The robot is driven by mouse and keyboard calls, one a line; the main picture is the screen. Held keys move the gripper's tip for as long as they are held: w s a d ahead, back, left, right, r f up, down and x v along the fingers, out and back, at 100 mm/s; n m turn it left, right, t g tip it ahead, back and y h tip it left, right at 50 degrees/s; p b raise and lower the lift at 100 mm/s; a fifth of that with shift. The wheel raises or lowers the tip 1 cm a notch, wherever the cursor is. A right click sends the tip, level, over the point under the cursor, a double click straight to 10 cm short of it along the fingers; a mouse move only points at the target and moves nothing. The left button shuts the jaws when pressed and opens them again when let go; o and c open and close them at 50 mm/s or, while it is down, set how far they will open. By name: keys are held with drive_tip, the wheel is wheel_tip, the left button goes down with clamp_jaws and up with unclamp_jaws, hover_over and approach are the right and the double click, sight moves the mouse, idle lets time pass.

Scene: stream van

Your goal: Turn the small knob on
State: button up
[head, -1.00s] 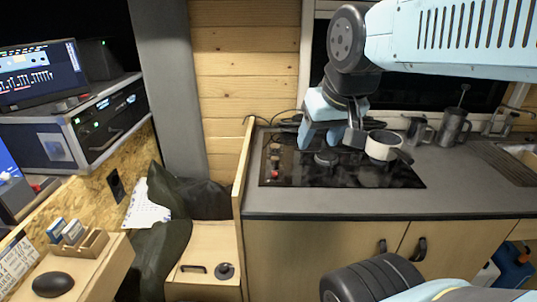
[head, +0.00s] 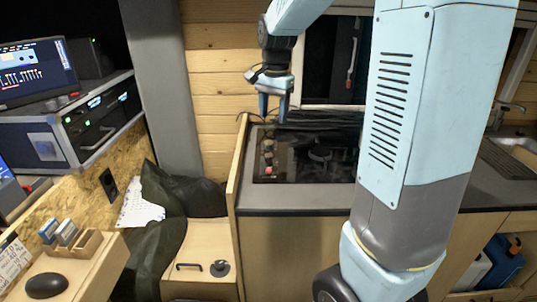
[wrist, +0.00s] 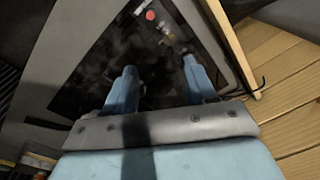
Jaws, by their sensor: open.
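The knobs sit in a row along the left edge of the black cooktop (head: 315,165). A red knob (head: 269,170) is nearest the front, with smaller pale knobs (head: 268,146) behind it; they are too small to tell which way they point. The red knob (wrist: 150,15) also shows near the top of the wrist view, with the pale knobs (wrist: 166,30) beside it. My gripper (head: 274,117) is open and empty, fingers pointing down above the back left of the cooktop. In the wrist view its fingers (wrist: 160,66) are apart, with the cooktop beyond them.
A wooden panel (head: 239,165) rises beside the cooktop's left edge, close to the knobs. A cable (head: 253,117) lies behind it. A dark round burner (head: 320,153) is on the cooktop. My arm covers the right of the counter and hides the pot.

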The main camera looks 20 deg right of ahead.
sight(269, 155)
drive_tip(key=shift+m+g, duration=0.4)
drive_tip(key=shift+m, duration=0.4)
drive_tip(key=w+f, duration=0.1)
drive_tip(key=f, duration=0.4)
drive_tip(key=w+f, duration=0.1)
drive_tip(key=f, duration=0.5)
drive_tip(key=w+f, duration=0.1)
drive_tip(key=f, duration=0.4)
drive_tip(key=shift+w+a+f, duration=0.1)
drive_tip(key=shift+w+f, duration=0.15)
drive_tip(key=shift+w, duration=0.1)
clamp_jaws()
